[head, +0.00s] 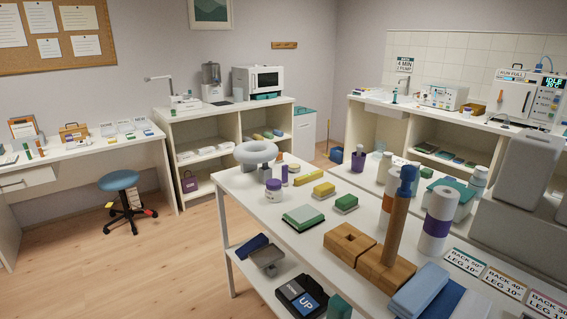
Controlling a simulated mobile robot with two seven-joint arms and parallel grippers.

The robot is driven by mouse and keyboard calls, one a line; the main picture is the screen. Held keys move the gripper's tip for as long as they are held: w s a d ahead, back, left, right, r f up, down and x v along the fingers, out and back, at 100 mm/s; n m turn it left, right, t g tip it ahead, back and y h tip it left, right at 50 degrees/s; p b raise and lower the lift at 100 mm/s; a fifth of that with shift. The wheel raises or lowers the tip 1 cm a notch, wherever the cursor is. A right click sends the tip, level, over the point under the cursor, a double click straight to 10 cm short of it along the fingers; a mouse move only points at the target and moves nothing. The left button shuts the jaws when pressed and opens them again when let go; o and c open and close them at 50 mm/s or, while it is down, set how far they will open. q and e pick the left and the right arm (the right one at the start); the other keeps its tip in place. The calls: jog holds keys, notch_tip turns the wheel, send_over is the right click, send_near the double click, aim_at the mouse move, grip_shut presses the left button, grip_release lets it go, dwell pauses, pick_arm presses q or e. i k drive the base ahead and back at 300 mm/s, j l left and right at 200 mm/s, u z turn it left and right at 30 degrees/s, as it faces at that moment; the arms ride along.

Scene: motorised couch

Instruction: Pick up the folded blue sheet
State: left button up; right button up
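A light blue folded piece (419,290) lies at the near right end of the white table, at the bottom of the head view. A darker blue flat piece (444,302) lies right beside it and is partly cut off by the frame edge. I cannot tell for certain which of the two is the folded blue sheet. Neither of my grippers shows in the head view.
A wooden block (383,268) with a tall blue-topped post stands just behind the blue pieces. A white roll with a purple band (435,228) and angle cards (465,261) are nearby. Grey padded blocks (528,170) rise at right. Wooden floor (110,260) is open at left.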

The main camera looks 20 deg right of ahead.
aim_at(410, 301)
jog(key=i+j+z, duration=0.15)
jog(key=z, duration=0.3)
jog(key=i+j+z, duration=0.25)
jog(key=z, duration=0.2)
jog(key=i+j+z, duration=0.25)
jog(key=z, duration=0.15)
jog(key=i+j+z, duration=0.15)
jog(key=j+z, duration=0.75)
jog(key=i+j+z, duration=0.1)
jog(key=j+z, duration=0.2)
jog(key=z, duration=0.15)
